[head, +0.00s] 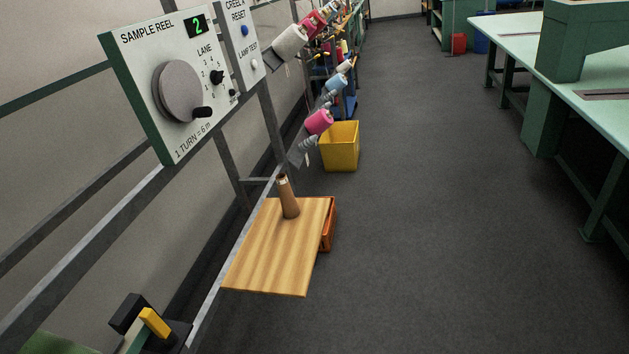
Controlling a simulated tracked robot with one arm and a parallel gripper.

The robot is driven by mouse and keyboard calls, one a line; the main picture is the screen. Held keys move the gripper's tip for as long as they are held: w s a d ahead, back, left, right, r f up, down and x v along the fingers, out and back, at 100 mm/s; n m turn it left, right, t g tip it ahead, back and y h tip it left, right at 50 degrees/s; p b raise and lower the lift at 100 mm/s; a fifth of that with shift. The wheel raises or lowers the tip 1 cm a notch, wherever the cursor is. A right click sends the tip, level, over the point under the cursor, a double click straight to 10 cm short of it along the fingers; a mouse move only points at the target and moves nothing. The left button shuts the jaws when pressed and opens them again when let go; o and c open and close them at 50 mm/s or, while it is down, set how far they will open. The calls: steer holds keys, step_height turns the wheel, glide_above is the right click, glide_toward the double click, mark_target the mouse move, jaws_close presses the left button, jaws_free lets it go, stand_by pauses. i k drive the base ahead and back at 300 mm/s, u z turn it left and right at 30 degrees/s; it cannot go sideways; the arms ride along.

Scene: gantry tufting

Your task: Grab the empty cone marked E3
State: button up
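A brown bare cone (289,200) with a pale band near its top stands upright on a wooden board (265,262), near the board's far edge. It carries no yarn. I cannot read any mark on it, so I cannot tell whether it is E3. My gripper does not show clearly in this view.
A sample reel panel (137,99) with a grey crank disc and a display reading 2 hangs at the upper left. Yarn cones, one pink (318,122), line the rack beyond. A yellow bin (340,147) stands behind the board. A black-and-yellow part (154,322) is lower left.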

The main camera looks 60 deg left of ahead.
mark_target(290, 210)
steer(key=z, duration=0.05)
steer(key=i, duration=1.55)
steer(key=u, duration=2.05)
steer(key=i, duration=1.05)
steer(key=z, duration=0.05)
